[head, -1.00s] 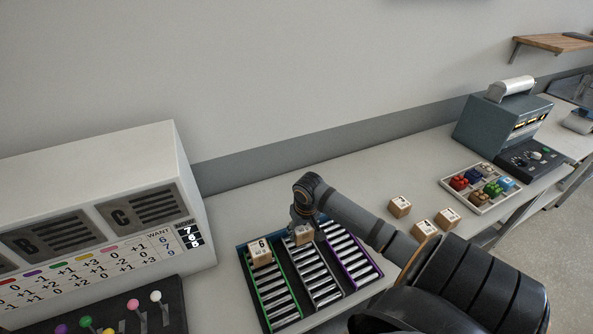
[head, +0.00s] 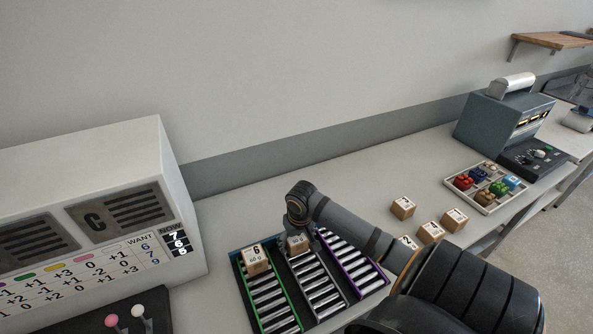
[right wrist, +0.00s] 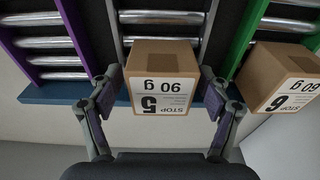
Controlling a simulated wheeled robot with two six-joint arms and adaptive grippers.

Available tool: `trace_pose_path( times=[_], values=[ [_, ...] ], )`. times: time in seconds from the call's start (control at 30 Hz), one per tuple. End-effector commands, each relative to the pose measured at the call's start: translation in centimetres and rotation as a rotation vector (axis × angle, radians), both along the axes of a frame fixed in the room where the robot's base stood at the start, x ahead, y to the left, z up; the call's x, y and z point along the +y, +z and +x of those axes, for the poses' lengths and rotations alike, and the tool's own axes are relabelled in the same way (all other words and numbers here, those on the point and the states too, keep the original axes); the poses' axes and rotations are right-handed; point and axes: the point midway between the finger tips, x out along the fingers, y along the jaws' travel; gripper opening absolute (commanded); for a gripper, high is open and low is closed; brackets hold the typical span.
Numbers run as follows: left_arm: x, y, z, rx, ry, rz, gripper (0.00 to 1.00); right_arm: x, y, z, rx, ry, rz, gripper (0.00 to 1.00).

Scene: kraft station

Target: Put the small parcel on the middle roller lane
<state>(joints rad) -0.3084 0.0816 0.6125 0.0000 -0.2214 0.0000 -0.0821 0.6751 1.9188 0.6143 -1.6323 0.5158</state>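A small brown parcel (head: 297,245) is at the far end of the middle roller lane (head: 318,284), between the green-edged lane and the purple-edged lane. In the right wrist view the parcel (right wrist: 160,82) shows upside down, marked 5 and 90 g. My right gripper (head: 300,232) is over that end of the lane. In the wrist view its fingers (right wrist: 162,80) stand on either side of the parcel with narrow gaps, so it looks open. Contact under the parcel is hidden. My left gripper is in no view.
Another parcel (head: 254,260), marked 6, sits at the far end of the green-edged lane (head: 270,298), close to my gripper. Several more parcels (head: 403,207) stand on the table at right. Beyond are a tray of coloured pieces (head: 485,206) and a grey machine (head: 500,118). A panel box (head: 90,200) stands left.

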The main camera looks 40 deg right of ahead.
Motion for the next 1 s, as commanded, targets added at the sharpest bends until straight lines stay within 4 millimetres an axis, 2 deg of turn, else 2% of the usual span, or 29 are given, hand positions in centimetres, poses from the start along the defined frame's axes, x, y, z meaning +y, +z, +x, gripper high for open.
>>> trace_pose_path(
  times=[0.17,0.33,0.47,0.7,0.83,1.0],
  values=[
    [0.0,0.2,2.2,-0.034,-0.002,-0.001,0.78,0.0,0.0,0.0,0.000,0.000,0.000,0.78],
    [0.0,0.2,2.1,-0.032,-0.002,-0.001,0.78,-0.1,1.0,0.0,-0.003,0.003,-0.004,0.78],
    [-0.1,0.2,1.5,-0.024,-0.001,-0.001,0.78,0.0,3.7,-0.4,-0.004,0.005,-0.008,0.78],
    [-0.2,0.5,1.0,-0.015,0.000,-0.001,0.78,0.2,9.6,-1.2,-0.002,0.004,-0.009,0.78],
    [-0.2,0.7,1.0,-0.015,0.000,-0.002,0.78,0.3,11.4,-1.5,-0.003,0.001,-0.005,0.78],
    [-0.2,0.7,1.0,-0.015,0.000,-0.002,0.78,0.5,12.3,-1.7,-0.001,0.000,-0.001,0.78]
  ],
)
